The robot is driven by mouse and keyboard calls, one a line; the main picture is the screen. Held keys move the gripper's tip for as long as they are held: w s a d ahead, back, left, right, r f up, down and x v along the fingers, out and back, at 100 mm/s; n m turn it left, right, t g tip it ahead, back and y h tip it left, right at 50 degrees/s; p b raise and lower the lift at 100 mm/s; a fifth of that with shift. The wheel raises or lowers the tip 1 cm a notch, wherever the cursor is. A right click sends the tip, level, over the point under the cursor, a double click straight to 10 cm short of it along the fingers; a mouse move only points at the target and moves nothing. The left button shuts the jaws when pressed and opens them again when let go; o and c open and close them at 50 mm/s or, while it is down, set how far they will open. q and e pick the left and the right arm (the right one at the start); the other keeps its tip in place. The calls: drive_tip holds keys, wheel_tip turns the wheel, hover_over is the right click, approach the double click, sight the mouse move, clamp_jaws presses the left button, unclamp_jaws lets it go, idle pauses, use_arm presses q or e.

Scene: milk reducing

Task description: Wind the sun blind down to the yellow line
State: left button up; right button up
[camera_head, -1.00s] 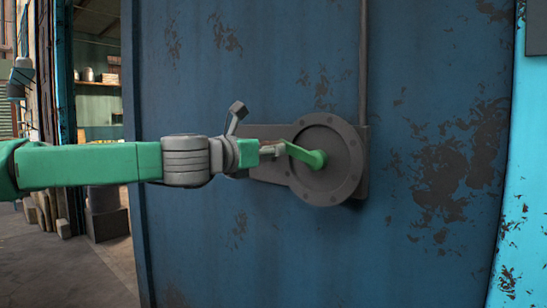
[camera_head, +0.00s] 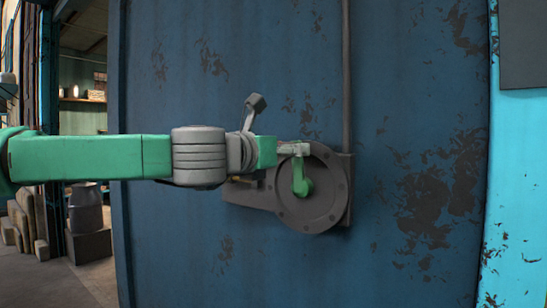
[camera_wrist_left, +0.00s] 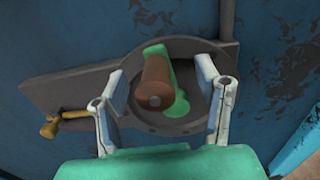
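A round grey winch plate (camera_head: 325,205) is mounted on a blue, rust-flecked wall. Its green crank (camera_head: 302,180) points up from the hub. It also shows in the wrist view (camera_wrist_left: 183,108), with a brown handle knob (camera_wrist_left: 155,82) sticking out towards the camera. My left gripper (camera_head: 298,149) is at the top end of the crank. In the wrist view its two fingers (camera_wrist_left: 163,78) stand on either side of the knob, with gaps visible, so it looks open around it. My right gripper is out of view. Neither the blind nor a yellow line shows.
A small brass-yellow lever (camera_wrist_left: 62,122) sits at the left of the winch's grey bracket (camera_wrist_left: 70,92). A vertical rod (camera_head: 346,80) runs up from the winch. A bright turquoise panel (camera_head: 515,180) stands at the right. Open floor and a grey block (camera_head: 90,245) lie at the left.

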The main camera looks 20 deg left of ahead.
use_arm(q)
drive_tip(key=shift+d+f, duration=0.1)
drive_tip(key=shift+s+a, duration=0.2)
drive_tip(key=b+v, duration=0.1)
drive_tip(key=v, duration=1)
drive_tip(key=shift+s+a+b, duration=0.25)
drive_tip(key=shift+a+b, duration=0.05)
drive_tip(key=shift+b, duration=0.1)
drive_tip(key=shift+f, duration=0.15)
